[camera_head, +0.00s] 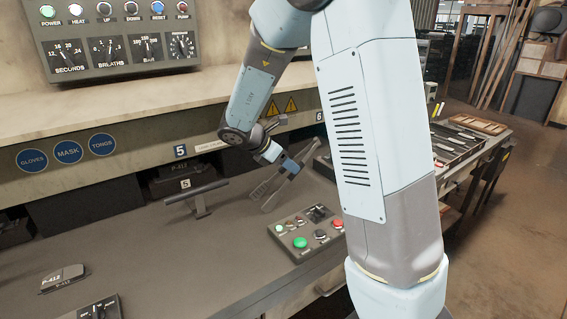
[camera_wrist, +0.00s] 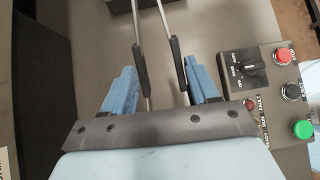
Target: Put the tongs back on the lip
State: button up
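The tongs, with two thin metal legs and black grips (camera_wrist: 141,68), lie between my gripper's blue fingers in the wrist view. My gripper (camera_wrist: 161,82) has one finger against the outer side of each leg and appears closed on them. The far ends of the legs run out of the top of the wrist view. In the head view my gripper (camera_head: 287,165) is above the grey bench, with the slanted tongs (camera_head: 304,156) at it. A pale ledge (camera_head: 150,108) runs along the machine front above the blue signs; I cannot tell whether this is the lip.
A control box (camera_head: 305,232) with green and red buttons is close to my gripper, and its buttons also show at the right of the wrist view (camera_wrist: 268,90). A T-shaped bar (camera_head: 200,200) stands on the bench to the left. Bare bench (camera_head: 170,265) lies in front.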

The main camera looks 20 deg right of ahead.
jog(key=shift+o, duration=0.3)
jog(key=shift+f, duration=0.1)
jog(key=o, duration=0.5)
jog(key=shift+c, duration=0.2)
jog(key=v, duration=1.2)
jog(key=shift+r, duration=0.3)
